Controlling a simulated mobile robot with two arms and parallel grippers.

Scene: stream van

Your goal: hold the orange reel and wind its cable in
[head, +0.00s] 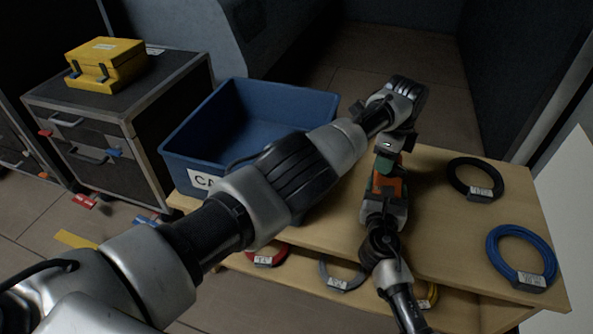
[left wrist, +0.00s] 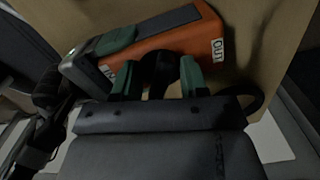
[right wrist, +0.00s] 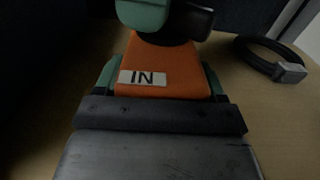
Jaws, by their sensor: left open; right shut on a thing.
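The orange reel (head: 391,188) is above the right half of the wooden table. My right gripper (head: 384,190) is shut on it; in the right wrist view the reel (right wrist: 160,70) sits between the green fingertips, its "IN" label facing the camera. My left gripper (head: 387,158) is open just beyond the reel. In the left wrist view its green fingertips (left wrist: 158,80) stand apart on either side of a dark part (left wrist: 158,66) at the reel's side. Whether they touch it I cannot tell. "OUT" shows at the reel's other end. I cannot make out the reel's cable.
A blue crate (head: 190,165) stands at the table's left. A black coil (head: 475,177) and a blue coil (head: 520,258) lie on the right. Red (head: 267,254), grey (head: 340,274) and yellow coils lie on a lower shelf. A yellow case (head: 105,62) sits on a drawer cabinet.

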